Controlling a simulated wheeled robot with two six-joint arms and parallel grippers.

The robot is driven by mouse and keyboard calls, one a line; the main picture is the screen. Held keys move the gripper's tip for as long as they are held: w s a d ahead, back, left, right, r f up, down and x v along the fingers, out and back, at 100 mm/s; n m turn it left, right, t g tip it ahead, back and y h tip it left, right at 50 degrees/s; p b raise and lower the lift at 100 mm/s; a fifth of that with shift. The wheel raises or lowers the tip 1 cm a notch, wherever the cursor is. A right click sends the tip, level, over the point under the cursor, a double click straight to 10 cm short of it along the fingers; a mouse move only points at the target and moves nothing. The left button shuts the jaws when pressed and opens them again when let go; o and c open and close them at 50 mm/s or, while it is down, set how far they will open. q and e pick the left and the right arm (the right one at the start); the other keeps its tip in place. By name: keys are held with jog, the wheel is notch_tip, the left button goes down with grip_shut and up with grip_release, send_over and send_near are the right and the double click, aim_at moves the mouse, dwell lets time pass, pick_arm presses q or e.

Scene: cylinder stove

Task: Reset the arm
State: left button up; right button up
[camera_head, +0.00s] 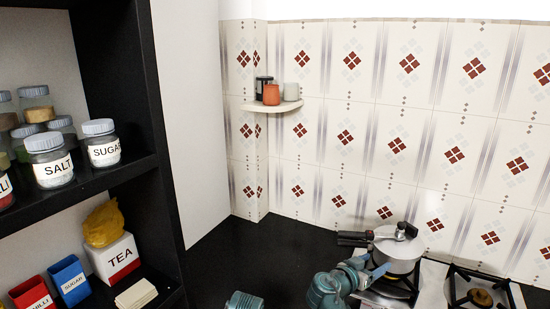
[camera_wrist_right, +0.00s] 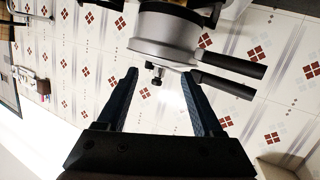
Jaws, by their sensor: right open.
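A silver pot (camera_head: 402,262) with a lid (camera_head: 398,241) stands on the stove (camera_head: 430,287) at the lower right of the head view. Two black handles (camera_head: 354,238) point left from it. My right gripper (camera_head: 373,268) is open and empty just left of the pot. In the right wrist view the pot (camera_wrist_right: 165,35) appears upside down beyond the open fingers (camera_wrist_right: 160,78), with the lid knob (camera_wrist_right: 157,75) seen between the fingertips and the handles (camera_wrist_right: 235,65) to the right. Whether the fingers touch the pot is not clear. My left gripper does not show.
A black shelf (camera_head: 130,166) at left holds labelled jars (camera_head: 102,145), a TEA box (camera_head: 116,262) and tins (camera_head: 70,281). A small corner shelf (camera_head: 272,107) carries cups. A second burner (camera_head: 482,297) is at right. The dark counter (camera_head: 245,250) is mostly clear behind my arms.

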jog(key=s+a+f+n+g+y, duration=0.5)
jog(key=s+a+f, duration=0.2)
jog(key=a+f, duration=0.4)
jog(key=s+a+f+n+g+y, duration=0.4)
jog(key=s+a+f+n+y, duration=0.2)
jog(key=a, duration=0.7)
jog(key=s+n, duration=0.2)
jog(key=s, duration=0.2)
jog(key=shift+a, duration=0.35)
